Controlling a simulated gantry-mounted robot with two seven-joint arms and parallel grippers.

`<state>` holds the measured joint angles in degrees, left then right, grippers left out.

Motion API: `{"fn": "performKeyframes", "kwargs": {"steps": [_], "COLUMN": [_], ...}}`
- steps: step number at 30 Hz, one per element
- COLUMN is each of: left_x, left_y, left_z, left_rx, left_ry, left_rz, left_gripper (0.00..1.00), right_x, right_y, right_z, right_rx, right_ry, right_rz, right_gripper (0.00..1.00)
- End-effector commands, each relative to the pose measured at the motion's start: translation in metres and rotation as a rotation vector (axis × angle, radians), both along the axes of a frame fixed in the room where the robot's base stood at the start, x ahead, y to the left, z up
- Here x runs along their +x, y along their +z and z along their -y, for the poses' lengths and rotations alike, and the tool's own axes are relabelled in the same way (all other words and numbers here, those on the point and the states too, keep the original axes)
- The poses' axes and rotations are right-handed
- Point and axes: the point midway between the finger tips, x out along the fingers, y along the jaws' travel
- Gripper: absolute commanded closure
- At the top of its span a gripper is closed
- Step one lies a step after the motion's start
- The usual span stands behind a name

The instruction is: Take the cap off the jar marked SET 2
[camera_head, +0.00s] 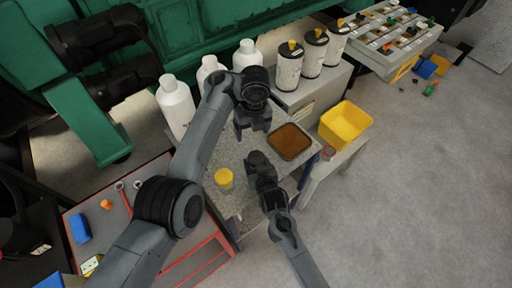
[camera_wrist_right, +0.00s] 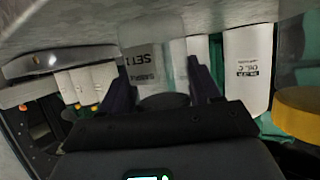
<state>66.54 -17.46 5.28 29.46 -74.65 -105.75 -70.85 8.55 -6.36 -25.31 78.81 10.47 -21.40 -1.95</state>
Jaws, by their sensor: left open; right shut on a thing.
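A jar with a yellow cap (camera_head: 224,177) stands on the speckled bench top, left of my right gripper; the cap also shows large at the right edge of the right wrist view (camera_wrist_right: 300,113). Its label is not readable. My right gripper (camera_head: 260,160) is shut on a clear jar (camera_wrist_right: 152,62), seen upside down between the fingers in the wrist view. Its label reads SET and SAMPLE; the digit is unclear, perhaps 1. A dark round part lies between the fingers. My left gripper (camera_head: 253,128) is open and empty above the bench, farther back.
A brown-filled tray (camera_head: 290,141) lies on the bench (camera_head: 245,204). White bottles (camera_head: 175,105) stand behind, with several labelled canisters (camera_head: 289,68) at the back. A yellow bin (camera_head: 344,125) and a red-rimmed item (camera_head: 328,153) are at the right. Open floor lies at right.

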Motion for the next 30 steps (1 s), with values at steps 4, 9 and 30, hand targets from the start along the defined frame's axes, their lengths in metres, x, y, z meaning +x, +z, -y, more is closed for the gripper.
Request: {"fn": "performKeyframes", "kwargs": {"steps": [4,9,30], "left_x": [0.006,-0.004,-0.023], "left_y": [0.011,0.003,-0.087], "left_z": [0.0,0.004,0.011], "left_rx": [-0.007,-0.04,-0.054], "left_ry": [0.137,0.271,0.282], "left_rz": [0.026,0.005,-0.047], "left_gripper": [0.18,0.18,0.18], "right_x": [0.0,0.0,0.0], "right_y": [-0.001,0.0,-0.001], "right_z": [0.0,0.0,0.0], "right_rx": [0.0,0.0,0.0], "right_ry": [0.0,0.0,0.0], "right_rz": [-0.001,0.0,-0.001], "right_gripper": [1.0,1.0,1.0]}}
